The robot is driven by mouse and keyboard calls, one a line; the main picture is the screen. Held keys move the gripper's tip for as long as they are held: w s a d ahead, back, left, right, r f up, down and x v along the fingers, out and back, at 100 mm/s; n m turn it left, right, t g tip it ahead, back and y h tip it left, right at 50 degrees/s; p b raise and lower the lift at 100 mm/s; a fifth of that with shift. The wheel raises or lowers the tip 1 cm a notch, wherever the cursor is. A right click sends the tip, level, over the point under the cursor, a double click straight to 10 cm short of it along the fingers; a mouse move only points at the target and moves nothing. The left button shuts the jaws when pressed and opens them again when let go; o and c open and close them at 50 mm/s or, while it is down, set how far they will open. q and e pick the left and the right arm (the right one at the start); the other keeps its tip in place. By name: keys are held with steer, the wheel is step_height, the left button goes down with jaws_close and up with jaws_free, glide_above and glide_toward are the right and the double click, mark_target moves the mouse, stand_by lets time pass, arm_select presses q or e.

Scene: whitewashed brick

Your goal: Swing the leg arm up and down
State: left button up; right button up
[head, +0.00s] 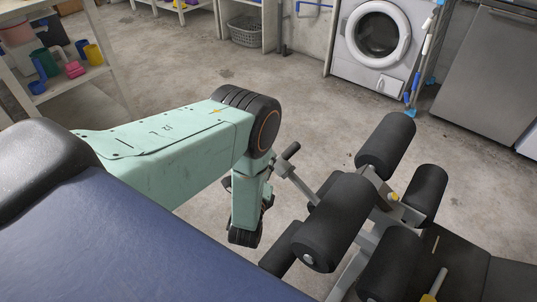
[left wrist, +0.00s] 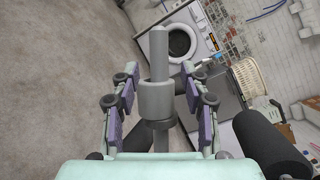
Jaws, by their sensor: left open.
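The leg machine stands at the lower right in the head view. It has several thick black foam rollers (head: 340,220) on a grey metal frame. A grey bar (head: 297,184) with a short black end reaches out from it toward my left arm. My left arm bends down beside this bar, and its gripper is mostly hidden there. In the left wrist view my left gripper (left wrist: 162,78) is open, with fingers on both sides of a grey post (left wrist: 156,98) with a wider collar. Gaps show on both sides of the post. My right gripper is not in view.
A blue padded surface (head: 150,250) fills the lower left. A washing machine (head: 377,45) and a grey cabinet (head: 490,70) stand at the back right. A shelf with coloured cups (head: 93,54) is at the left. The concrete floor between is clear.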

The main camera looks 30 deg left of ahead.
arm_select(q)
steer(key=v, duration=0.6)
steer(key=shift+s, duration=0.1)
stand_by(0.3)
